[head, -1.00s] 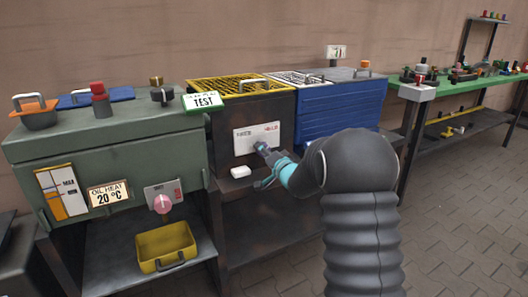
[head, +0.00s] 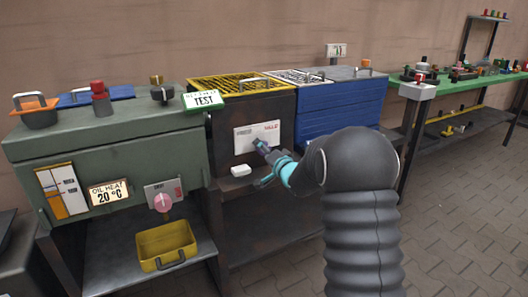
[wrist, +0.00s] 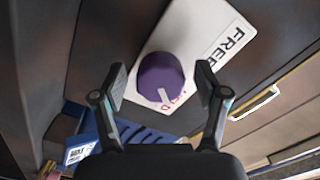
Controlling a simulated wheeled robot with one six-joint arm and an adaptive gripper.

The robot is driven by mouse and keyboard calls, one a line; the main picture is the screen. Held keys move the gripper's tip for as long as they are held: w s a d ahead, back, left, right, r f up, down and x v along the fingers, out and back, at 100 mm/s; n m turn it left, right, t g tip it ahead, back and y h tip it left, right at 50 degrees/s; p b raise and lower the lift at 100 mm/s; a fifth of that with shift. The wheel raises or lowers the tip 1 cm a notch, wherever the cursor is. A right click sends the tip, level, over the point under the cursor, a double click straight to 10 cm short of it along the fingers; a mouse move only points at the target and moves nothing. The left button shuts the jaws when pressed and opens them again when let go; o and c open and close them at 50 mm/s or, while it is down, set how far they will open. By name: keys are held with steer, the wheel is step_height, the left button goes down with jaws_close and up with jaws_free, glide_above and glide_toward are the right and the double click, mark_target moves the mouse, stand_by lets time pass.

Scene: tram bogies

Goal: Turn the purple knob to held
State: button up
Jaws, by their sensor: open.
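The purple knob (wrist: 161,76) sits on a white plate (wrist: 222,30) in the wrist view. A white pointer line on the knob points toward red letters, mostly hidden by the knob. The black word FREE stands on the plate to its right. My gripper (wrist: 163,84) is open, with a finger on either side of the knob and a gap to each; I cannot tell whether the tips reach around it. In the head view my gripper (head: 262,147) is at the white plate (head: 246,138) on the dark cabinet and hides the knob.
A yellow bin (head: 166,262) sits on the lower shelf.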

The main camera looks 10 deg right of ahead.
steer(key=v, duration=1.2)
